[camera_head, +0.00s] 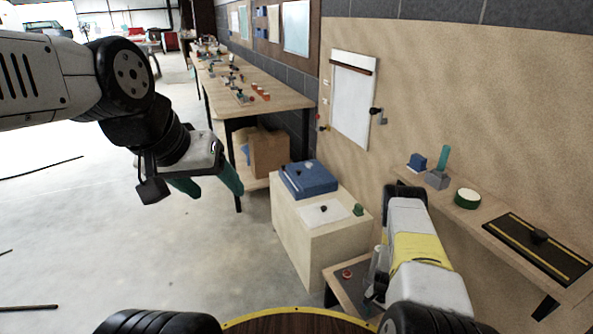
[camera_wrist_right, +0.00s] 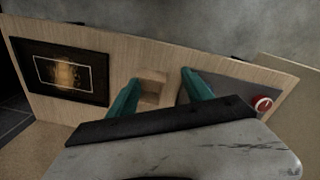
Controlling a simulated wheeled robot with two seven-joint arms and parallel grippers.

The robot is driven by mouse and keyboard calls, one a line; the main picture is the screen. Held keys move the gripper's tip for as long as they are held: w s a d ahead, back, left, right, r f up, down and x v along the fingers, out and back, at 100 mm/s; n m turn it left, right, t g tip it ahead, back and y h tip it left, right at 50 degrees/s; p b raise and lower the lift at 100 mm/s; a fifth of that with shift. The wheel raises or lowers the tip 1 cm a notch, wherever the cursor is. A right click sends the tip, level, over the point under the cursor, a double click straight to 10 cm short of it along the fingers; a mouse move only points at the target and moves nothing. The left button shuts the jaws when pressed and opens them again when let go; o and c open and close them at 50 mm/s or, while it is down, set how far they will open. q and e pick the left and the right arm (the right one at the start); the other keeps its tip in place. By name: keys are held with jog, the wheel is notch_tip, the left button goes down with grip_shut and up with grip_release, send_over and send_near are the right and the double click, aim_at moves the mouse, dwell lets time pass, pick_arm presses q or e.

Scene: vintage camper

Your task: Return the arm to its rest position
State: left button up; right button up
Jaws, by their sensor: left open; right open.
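My left arm comes in from the left in the head view. Its gripper (camera_head: 212,184) hangs over the open floor, with its teal fingers spread apart and nothing between them. My right arm reaches down at the lower right of the head view, beside a low wooden table. In the right wrist view my right gripper (camera_wrist_right: 160,90) has its two teal fingers apart, pointing at a wooden surface. A small wooden block or recess (camera_wrist_right: 153,90) shows between the fingers. I cannot tell whether they touch it. The right fingertips are hidden in the head view.
A red button (camera_head: 347,273) sits on the low table close to my right arm; the wrist view also shows it (camera_wrist_right: 262,104). A pale cabinet (camera_head: 290,243) carries a blue box (camera_head: 308,180). A wall shelf (camera_head: 477,222) is right of my right arm. The left floor is mostly clear.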

jog(key=w+a+r+n+t, duration=0.1)
jog(key=w+r, duration=0.3)
jog(key=r, duration=0.8)
jog(key=w+a+r+t+y, duration=0.15)
jog(key=w+r, duration=0.25)
jog(key=r, duration=0.8)
jog(key=w+a+r+n, duration=0.15)
jog(key=w+r, duration=0.25)
jog(key=r, duration=0.8)
jog(key=s+a+r+n+t, duration=0.1)
jog(key=s+a+r, duration=0.15)
jog(key=r, duration=0.75)
jog(key=s+a+r+n, duration=0.1)
jog(key=s+a+r, duration=0.15)
jog(key=r, duration=0.65)
jog(key=s+a+r+n+t, duration=0.1)
jog(key=s+a+r, duration=0.3)
jog(key=s+r, duration=0.55)
jog(key=s+a+r+n+t, duration=0.1)
jog(key=s+r, duration=0.3)
jog(key=s, duration=0.4)
jog(key=s+a+r+n+t+y, duration=0.1)
jog(key=s+r, duration=0.3)
jog(key=s, duration=0.5)
jog(key=shift+s+a+n, duration=0.2)
jog(key=shift+a+n, duration=0.55)
jog(key=shift+n, duration=0.1)
jog(key=shift+r, duration=0.15)
